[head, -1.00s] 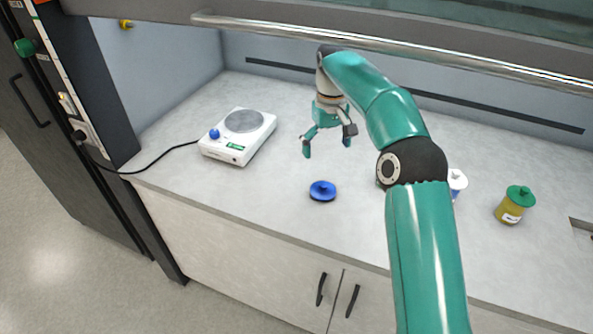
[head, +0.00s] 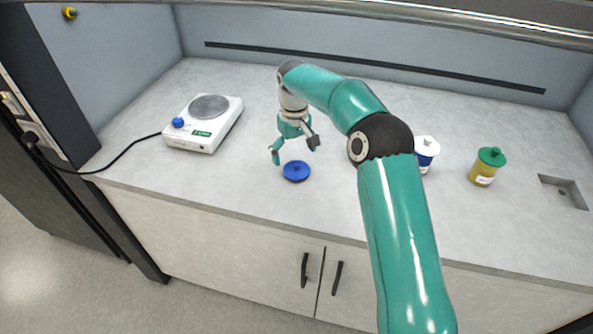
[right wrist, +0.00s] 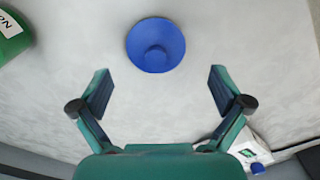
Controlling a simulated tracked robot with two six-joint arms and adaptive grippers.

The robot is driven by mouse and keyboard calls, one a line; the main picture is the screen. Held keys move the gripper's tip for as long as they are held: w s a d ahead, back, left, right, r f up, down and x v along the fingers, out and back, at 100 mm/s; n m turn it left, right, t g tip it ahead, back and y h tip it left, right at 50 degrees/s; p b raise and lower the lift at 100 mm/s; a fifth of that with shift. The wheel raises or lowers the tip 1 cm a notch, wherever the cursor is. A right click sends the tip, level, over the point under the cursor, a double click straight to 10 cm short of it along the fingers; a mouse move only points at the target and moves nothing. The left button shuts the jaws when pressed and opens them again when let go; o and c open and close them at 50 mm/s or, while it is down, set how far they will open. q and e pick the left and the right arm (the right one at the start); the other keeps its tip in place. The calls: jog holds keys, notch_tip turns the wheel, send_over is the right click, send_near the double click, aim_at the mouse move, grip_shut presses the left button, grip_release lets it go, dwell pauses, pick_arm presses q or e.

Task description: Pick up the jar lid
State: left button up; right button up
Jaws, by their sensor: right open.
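The jar lid (head: 296,171) is a round blue disc with a small raised knob, lying on the pale countertop (head: 240,200). It also shows in the right wrist view (right wrist: 156,45), beyond the fingertips and roughly centred between them. My right gripper (head: 294,148) is open and empty, just behind and above the lid in the head view. In the right wrist view its two fingers (right wrist: 161,85) stand wide apart, with bare counter between them. The lid is apart from both fingers. My left gripper is not in view.
A white hotplate (head: 203,124) with a blue knob and black cable stands to the left. A white and blue jar (head: 426,152) and a yellow jar with a green lid (head: 487,167) stand to the right. A sink (head: 564,191) lies at far right. Counter around the lid is clear.

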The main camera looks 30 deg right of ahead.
aim_at(296, 163)
jog(key=f, duration=0.4)
jog(key=shift+s+d+f, duration=0.15)
jog(key=shift+d+f, duration=0.1)
jog(key=shift+f, duration=0.15)
jog(key=c, duration=0.8)
